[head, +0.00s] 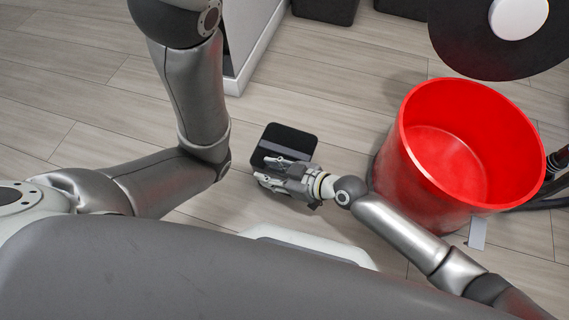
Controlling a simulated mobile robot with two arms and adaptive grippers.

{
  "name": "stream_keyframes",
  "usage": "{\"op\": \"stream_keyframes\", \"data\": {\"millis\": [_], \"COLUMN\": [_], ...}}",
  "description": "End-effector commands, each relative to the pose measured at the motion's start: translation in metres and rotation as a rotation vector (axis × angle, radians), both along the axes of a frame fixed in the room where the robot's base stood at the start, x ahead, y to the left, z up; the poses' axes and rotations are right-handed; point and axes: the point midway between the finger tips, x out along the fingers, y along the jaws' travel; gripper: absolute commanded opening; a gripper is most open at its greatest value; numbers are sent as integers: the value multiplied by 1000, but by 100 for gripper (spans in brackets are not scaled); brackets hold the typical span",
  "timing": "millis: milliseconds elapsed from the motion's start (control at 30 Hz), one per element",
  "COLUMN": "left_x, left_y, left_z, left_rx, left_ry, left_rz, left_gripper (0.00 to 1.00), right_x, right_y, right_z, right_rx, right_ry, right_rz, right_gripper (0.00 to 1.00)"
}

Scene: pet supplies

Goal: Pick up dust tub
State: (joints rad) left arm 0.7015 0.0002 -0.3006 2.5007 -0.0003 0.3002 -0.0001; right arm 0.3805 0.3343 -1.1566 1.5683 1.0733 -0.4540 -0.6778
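A small dark tub-like object (288,138) with a flat black top lies on the floor near the middle of the head view. A large red open tub (400,165) stands upright to its right. The picture does not settle which of them is the dust tub. My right gripper (262,171) reaches in from the right, its fingers pointing left. It overlaps the near edge of the dark object. The fingers look spread apart; contact with the object cannot be told. My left arm bends upward at the left, and its gripper is out of view.
A white cabinet edge (255,50) stands behind, left of centre. Dark bins (325,8) are at the top. A black disc with a white hub (485,40) is at top right. A small grey plate (477,233) is beside the red tub. Floor at left is clear.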

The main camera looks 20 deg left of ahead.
Motion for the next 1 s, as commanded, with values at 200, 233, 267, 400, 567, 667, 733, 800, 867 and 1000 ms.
{"op": "stream_keyframes", "data": {"millis": [200, 233, 267, 400, 567, 667, 733, 800, 867, 1000], "left_x": [0, 0, 0, 0, 0, 0, 0, 0, 0, 1], "left_y": [0, 0, 0, 0, 0, 0, 0, 0, 0, 0], "left_z": [-1, -1, -1, -1, -1, -1, -1, -1, -1, -1], "left_rx": [0, 0, 0, 0, 0, 0, 0, 0, 0, 0], "left_ry": [0, 0, 0, 0, 0, 0, 1, 1, 1, 1], "left_rz": [0, 0, 0, 0, 0, 0, 0, 0, 0, 0], "left_gripper": [40, 40, 40, 40, 40, 40, 40, 40, 40, 40], "right_x": [1, 1, 1, 1, 1, 1, 0, 0, 0, 0], "right_y": [3, 3, 3, 3, 2, 2, 2, 2, 3, 3], "right_z": [-1, -1, -1, -1, -1, -1, -1, -1, -1, -1], "right_rx": [0, 0, 0, 0, 0, 0, -1, 0, 1, 1], "right_ry": [-1, -1, 0, 0, 0, 1, 2, 3, 2, 4], "right_rz": [0, 0, 0, 0, 0, 0, -1, -1, 0, 0], "right_gripper": [33, 33, 33, 15, 0, 0, 0, 0, 0, 0]}}
